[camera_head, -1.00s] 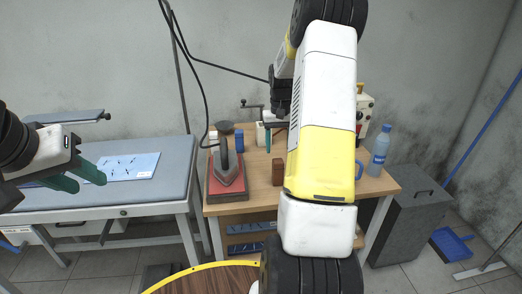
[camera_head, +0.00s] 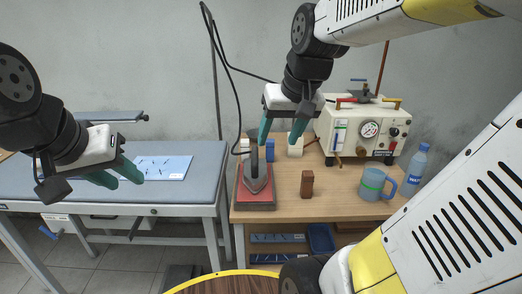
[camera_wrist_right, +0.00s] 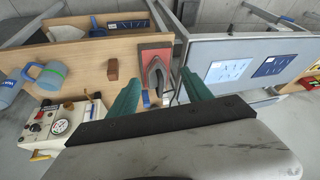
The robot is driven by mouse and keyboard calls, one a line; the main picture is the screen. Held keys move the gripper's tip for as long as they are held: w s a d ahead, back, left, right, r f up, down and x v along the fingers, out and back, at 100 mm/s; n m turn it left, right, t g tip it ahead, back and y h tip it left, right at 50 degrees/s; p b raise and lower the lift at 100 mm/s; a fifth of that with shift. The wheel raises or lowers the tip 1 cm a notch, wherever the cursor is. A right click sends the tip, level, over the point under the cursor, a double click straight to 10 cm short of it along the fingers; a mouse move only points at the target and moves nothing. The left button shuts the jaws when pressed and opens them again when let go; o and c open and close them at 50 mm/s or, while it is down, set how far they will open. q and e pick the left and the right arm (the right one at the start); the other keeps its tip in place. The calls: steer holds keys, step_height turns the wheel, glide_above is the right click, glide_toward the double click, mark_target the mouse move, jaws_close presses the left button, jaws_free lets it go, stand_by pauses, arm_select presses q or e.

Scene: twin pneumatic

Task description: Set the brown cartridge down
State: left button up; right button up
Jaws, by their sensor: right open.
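The brown cartridge (camera_head: 307,184) stands upright on the wooden bench (camera_head: 338,208), right of the iron, with nothing touching it. It also shows in the right wrist view (camera_wrist_right: 113,68), off to the left of the fingers. My right gripper (camera_head: 280,131) is above the back of the bench, up and left of the cartridge, with its green fingers apart and empty. The right wrist view (camera_wrist_right: 160,92) shows the same gap. My left gripper (camera_head: 117,174) is at the far left over the grey padded table, its fingers apart and empty.
An iron (camera_head: 256,176) on a red pad (camera_head: 256,200) stands left of the cartridge. A blue mug (camera_head: 374,184), a water bottle (camera_head: 416,168) and a cream machine with a gauge (camera_head: 362,132) are to the right. The bench front around the cartridge is clear.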

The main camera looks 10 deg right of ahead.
steer(key=s+a+t+y, duration=0.1)
steer(key=s+a, duration=0.2)
steer(key=s, duration=0.4)
steer(key=shift+a+f+n, duration=0.3)
steer(key=shift+f+n, duration=0.1)
steer(key=shift+f, duration=0.05)
steer(key=shift+s+d, duration=0.1)
steer(key=shift+s, duration=0.05)
stand_by(0.4)
